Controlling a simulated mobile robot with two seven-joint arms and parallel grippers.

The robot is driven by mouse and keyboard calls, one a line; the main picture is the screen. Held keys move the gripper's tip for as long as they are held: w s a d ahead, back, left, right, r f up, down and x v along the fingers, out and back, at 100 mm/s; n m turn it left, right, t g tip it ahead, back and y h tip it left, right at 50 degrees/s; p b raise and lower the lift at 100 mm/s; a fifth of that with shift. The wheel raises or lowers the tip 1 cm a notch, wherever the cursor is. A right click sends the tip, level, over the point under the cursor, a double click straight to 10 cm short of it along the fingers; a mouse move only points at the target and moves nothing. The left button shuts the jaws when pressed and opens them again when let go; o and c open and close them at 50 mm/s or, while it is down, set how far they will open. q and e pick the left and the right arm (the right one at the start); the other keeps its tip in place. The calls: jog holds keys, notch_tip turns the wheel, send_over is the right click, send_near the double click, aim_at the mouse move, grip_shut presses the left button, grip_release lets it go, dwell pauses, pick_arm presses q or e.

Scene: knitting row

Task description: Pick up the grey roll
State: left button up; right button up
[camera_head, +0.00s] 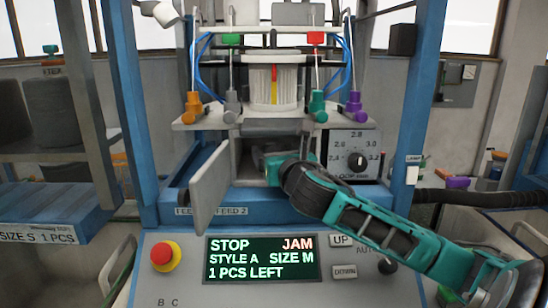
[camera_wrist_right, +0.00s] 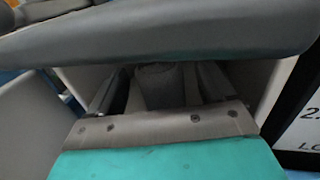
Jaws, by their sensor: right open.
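The grey roll (camera_wrist_right: 158,88) shows in the right wrist view as a textured grey cylinder inside a pale-walled compartment. My right gripper (camera_wrist_right: 160,78) is open, with one dark finger on each side of the roll; whether they touch it I cannot tell. In the head view my right gripper (camera_head: 272,165) reaches into the opening at the front of the machine, and the roll is hidden there. A grey door (camera_head: 210,187) stands open left of the opening. My left gripper is not in view.
A dial panel (camera_head: 342,139) sits right of the opening. Below, a control panel has a screen (camera_head: 261,259) reading STOP, JAM, and a red button (camera_head: 165,256). Blue posts flank the machine.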

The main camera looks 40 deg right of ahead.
jog(key=shift+s, duration=0.1)
jog(key=c, duration=1.1)
jog(key=shift+r, duration=0.1)
